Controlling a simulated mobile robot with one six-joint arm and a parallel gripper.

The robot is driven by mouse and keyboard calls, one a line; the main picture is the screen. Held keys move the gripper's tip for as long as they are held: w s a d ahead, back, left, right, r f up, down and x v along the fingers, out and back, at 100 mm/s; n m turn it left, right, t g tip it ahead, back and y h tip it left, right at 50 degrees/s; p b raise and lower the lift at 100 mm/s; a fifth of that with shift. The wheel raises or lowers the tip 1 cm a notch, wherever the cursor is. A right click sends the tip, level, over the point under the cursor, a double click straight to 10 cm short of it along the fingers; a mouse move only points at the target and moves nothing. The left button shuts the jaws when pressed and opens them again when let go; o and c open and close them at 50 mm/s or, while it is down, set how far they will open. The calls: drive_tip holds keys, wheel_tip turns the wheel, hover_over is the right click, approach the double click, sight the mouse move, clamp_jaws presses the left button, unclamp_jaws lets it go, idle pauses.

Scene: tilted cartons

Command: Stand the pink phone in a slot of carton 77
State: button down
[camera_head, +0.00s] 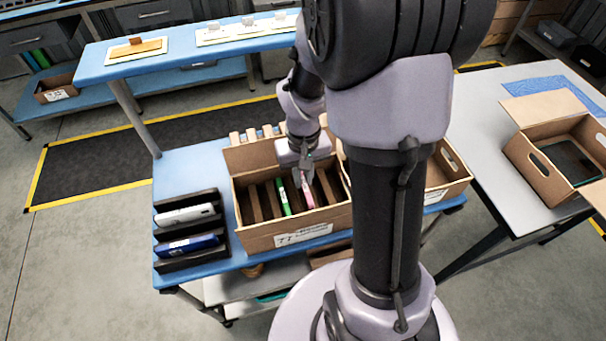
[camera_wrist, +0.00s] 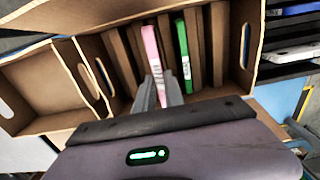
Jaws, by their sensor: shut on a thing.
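The pink phone (camera_head: 307,193) stands on edge inside carton 77 (camera_head: 290,236), between brown dividers. It also shows in the wrist view (camera_wrist: 152,50), running away from the fingers. My gripper (camera_head: 307,168) reaches down into the carton and is shut on the phone's near end; its fingertips show in the wrist view (camera_wrist: 160,84). A green phone (camera_head: 282,197) stands in another slot of the carton, to the left in the head view, and also shows in the wrist view (camera_wrist: 183,55). How deep the pink phone sits is hidden by my gripper.
A black rack (camera_head: 188,258) with a white and a blue device stands left of the carton. A second carton (camera_head: 437,190) stands right of carton 77, partly hidden by my arm. An open carton (camera_head: 541,180) lies on the grey table at right.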

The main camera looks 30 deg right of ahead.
drive_tip(key=shift+f+b, duration=2.3)
drive_tip(key=shift+f, duration=0.75)
drive_tip(key=shift+f, duration=0.3)
drive_tip(key=c, duration=1.3)
unclamp_jaws()
drive_tip(key=shift+c, duration=0.2)
wheel_tip(320, 180, up, 18)
drive_tip(key=p, duration=0.7)
drive_tip(key=shift+f, duration=0.25)
